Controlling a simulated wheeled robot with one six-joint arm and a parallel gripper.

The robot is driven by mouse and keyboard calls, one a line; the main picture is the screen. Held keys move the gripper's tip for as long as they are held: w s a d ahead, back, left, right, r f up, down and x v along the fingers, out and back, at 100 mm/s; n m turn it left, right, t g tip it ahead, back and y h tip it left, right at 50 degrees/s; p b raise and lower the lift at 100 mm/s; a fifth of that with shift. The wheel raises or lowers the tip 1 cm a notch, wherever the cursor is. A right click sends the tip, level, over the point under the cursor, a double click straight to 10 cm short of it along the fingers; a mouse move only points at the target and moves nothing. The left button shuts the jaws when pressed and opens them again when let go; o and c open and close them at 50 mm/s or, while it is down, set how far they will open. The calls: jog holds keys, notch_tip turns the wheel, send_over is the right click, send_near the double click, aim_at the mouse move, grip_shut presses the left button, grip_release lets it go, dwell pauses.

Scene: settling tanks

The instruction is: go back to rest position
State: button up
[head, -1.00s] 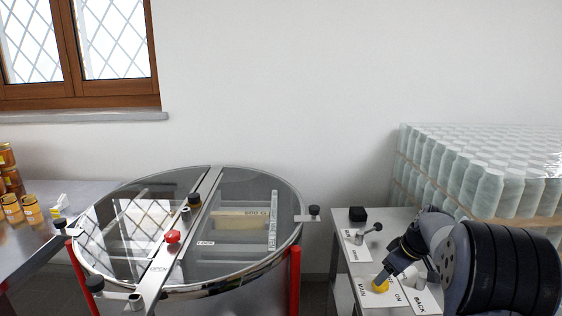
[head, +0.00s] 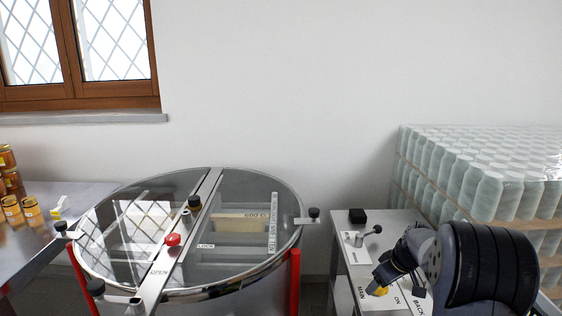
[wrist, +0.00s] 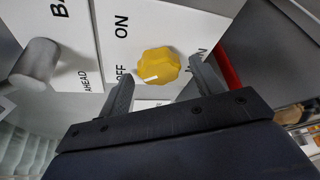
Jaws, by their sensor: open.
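My gripper (wrist: 160,85) is open in the wrist view, its two dark fingers apart. A yellow knob (wrist: 157,66) with a white pointer mark shows beyond and between the fingertips, on a white plate lettered ON and OFF. I see no contact between fingers and knob. In the head view my arm reaches in from the right over the small side table, and my gripper (head: 385,284) is beside the yellow knob (head: 376,290), partly hiding it.
A grey lever (wrist: 36,64) stands on the neighbouring AHEAD/BACK plate. Another lever (head: 365,236) and a black block (head: 357,215) sit farther back. A glass-lidded drum (head: 300,235) stands left, wrapped jars (head: 480,175) right. Honey jars (head: 20,209) are far left.

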jog(key=m+p, duration=0.2)
jog(key=m+h+p, duration=0.1)
jog(key=shift+s+a+r+m, duration=0.1)
jog(key=shift+a+r+m, duration=0.05)
jog(key=shift+r+m, duration=0.15)
jog(key=m+h+p, duration=0.1)
jog(key=m+p, duration=0.3)
jog(key=shift+f+h+p, duration=0.15)
jog(key=shift+h+p, duration=0.15)
jog(key=shift+h, duration=0.1)
jog(key=shift+a+f+m+h+p, duration=0.15)
jog(key=shift+m+h, duration=0.35)
jog(key=shift+m, duration=0.8)
jog(key=shift+r+m+h+p, duration=0.15)
jog(key=shift+m+h, duration=0.35)
jog(key=shift+m, duration=0.8)
jog(key=shift+b+v, duration=0.45)
jog(key=shift+v, duration=2.35)
